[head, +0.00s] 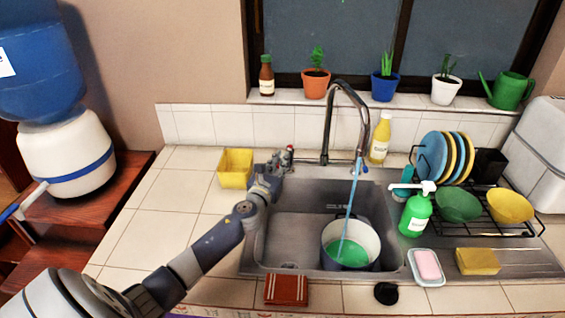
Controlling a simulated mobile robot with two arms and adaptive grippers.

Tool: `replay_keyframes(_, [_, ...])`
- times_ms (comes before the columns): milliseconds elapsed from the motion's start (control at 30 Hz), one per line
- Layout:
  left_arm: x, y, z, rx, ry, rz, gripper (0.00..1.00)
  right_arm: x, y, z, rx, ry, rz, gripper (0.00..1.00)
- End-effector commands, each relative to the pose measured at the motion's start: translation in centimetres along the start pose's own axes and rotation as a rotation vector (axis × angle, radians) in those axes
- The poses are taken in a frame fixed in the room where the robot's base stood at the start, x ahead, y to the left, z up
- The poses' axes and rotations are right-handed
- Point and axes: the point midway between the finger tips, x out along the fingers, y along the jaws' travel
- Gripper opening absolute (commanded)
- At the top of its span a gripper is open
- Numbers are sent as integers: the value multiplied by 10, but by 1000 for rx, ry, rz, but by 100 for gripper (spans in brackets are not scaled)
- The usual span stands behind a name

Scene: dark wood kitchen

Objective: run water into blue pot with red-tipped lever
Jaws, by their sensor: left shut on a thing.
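The pot (368,233), pale inside with a dark bluish outside, stands in the right part of the steel sink. A blue stream of water (350,208) runs from the tall curved faucet (329,128) into it, and green shows at its bottom. My left gripper (284,160) is at the sink's back left edge, left of the faucet's base. It is shut on the lever, whose red tip (290,149) shows at the fingers; the rest of the lever is mostly hidden. My right gripper is out of view.
A yellow container (236,168) stands just left of my left gripper. A green soap bottle (415,212), soap dish (427,266), sponge (477,261) and dish rack (510,233) are right of the pot.

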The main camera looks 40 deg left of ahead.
Motion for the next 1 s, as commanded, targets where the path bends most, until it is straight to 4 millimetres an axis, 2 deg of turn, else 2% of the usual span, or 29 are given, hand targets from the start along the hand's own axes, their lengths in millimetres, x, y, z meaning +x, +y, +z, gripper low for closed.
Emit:
replay_keyframes(167, [0,1,0,-1,1,3,0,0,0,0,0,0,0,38])
replay_keyframes(200, [0,1,0,-1,1,3,20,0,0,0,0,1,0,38])
replay_keyframes(267, [0,1,0,0,1,3,32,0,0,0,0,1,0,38])
replay_keyframes(667, [-3,0,0,0,0,2,32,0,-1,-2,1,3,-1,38])
replay_keyframes(867, [-27,0,-1,2,2,1,32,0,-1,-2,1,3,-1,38])
replay_keyframes(1000, [-54,0,-2,2,3,1,32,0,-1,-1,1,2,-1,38])
